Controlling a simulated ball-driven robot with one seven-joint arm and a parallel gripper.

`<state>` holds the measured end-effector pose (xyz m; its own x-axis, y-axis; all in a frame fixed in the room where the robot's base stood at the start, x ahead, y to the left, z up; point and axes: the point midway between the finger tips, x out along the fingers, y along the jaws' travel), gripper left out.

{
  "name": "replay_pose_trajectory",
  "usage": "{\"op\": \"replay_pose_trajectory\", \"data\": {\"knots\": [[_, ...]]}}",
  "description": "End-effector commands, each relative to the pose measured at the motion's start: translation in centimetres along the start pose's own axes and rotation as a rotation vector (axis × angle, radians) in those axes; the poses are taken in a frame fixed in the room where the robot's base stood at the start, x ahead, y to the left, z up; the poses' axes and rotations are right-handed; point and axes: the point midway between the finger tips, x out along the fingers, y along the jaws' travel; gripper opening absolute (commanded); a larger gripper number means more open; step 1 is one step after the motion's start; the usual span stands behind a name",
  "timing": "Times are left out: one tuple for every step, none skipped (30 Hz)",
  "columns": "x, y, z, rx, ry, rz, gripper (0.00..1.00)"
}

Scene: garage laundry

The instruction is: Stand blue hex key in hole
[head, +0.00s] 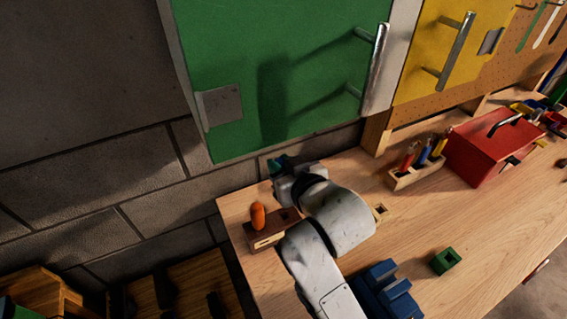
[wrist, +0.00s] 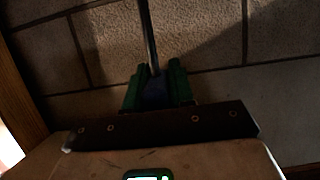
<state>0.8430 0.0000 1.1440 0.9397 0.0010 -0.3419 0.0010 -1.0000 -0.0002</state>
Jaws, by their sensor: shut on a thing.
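My gripper (head: 279,164) is over the back left end of the workbench, in front of the wall below the green cabinet. In the wrist view its green fingers (wrist: 156,76) are shut on the blue hex key (wrist: 155,93). The key's blue part is between the fingers and its metal shaft points away from them. In the head view the key cannot be made out behind my gripper. A wooden block (head: 266,239) stands below and to the left of my gripper. An orange handle (head: 258,215) stands upright in it, and a dark hole (head: 285,215) shows beside the handle.
A green cabinet (head: 270,75) hangs above my gripper. To the right are a rack of screwdrivers (head: 417,174) and a red toolbox (head: 492,150). A blue object (head: 386,290) and a green block (head: 445,261) lie nearer. The right bench surface (head: 490,220) is partly clear.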

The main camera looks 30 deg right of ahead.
Motion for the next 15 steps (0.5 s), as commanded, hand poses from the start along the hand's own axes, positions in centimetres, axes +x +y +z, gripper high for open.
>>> {"op": "replay_pose_trajectory", "data": {"knots": [[0.0, 0.0, 0.1, 0.0, -0.001, 0.0, 0.0], [0.1, 0.0, 0.3, 0.0, -0.001, 0.0, 0.0], [0.2, 0.0, 0.6, 0.0, -0.001, 0.0, 0.0], [0.2, 0.0, 0.7, 0.0, -0.001, 0.0, 0.0], [0.3, 0.0, 0.9, 0.0, -0.001, 0.0, 0.0], [0.3, 0.0, 1.1, 0.0, -0.001, 0.001, 0.0], [0.4, 0.0, 1.2, 0.0, -0.001, 0.001, 0.0], [0.5, 0.0, 1.4, 0.0, -0.001, 0.001, 0.0], [0.5, 0.0, 1.6, 0.0, 0.0, 0.001, 0.0], [0.6, 0.0, 1.7, 0.0, 0.0, 0.0, 0.0], [0.7, 0.0, 1.9, 0.0, 0.0, 0.0, 0.0], [0.7, 0.0, 2.1, 0.0, 0.001, 0.0, 0.0], [0.8, 0.0, 2.2, 0.001, 0.001, 0.0, 0.0], [0.8, 0.0, 2.4, 0.0, 0.001, 0.0, 0.0], [0.9, 0.0, 2.6, 0.0, 0.001, 0.0, 0.0]]}}
